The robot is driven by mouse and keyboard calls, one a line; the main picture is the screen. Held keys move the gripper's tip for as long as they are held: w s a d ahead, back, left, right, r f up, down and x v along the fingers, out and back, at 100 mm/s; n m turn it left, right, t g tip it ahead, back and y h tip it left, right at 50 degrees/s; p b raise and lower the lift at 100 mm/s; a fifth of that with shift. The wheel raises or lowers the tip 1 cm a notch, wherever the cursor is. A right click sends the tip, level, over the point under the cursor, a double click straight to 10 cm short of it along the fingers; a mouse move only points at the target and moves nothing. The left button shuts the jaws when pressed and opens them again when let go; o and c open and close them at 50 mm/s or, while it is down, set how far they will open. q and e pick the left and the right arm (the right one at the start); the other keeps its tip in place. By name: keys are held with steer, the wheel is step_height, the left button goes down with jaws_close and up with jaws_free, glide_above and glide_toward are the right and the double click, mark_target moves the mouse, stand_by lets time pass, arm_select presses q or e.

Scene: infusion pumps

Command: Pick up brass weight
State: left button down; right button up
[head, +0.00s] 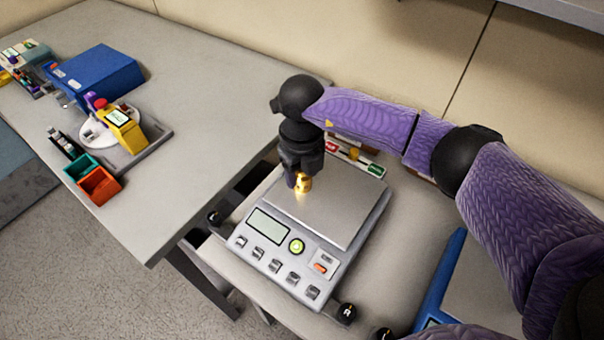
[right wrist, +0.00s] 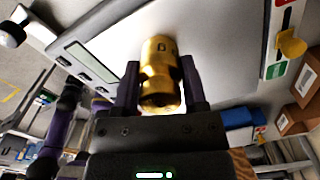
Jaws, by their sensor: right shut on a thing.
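The brass weight (head: 304,183) is a small shiny gold cylinder with a narrow neck. It is at the left part of the scale's metal pan (head: 335,208) in the head view. My right gripper (head: 299,180) points down over the pan and is shut on the weight. In the right wrist view the weight (right wrist: 161,75) sits between the two dark fingers of the gripper (right wrist: 160,85). I cannot tell whether the weight touches the pan. My left gripper is not in view.
The scale (head: 285,255) has a display and several buttons on its front. A grey table (head: 190,90) to the left holds a blue box (head: 98,75), a yellow device (head: 125,130), and teal and orange bins (head: 98,184). A panel with red and green labels (head: 355,160) stands behind the pan.

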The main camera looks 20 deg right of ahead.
jaws_close()
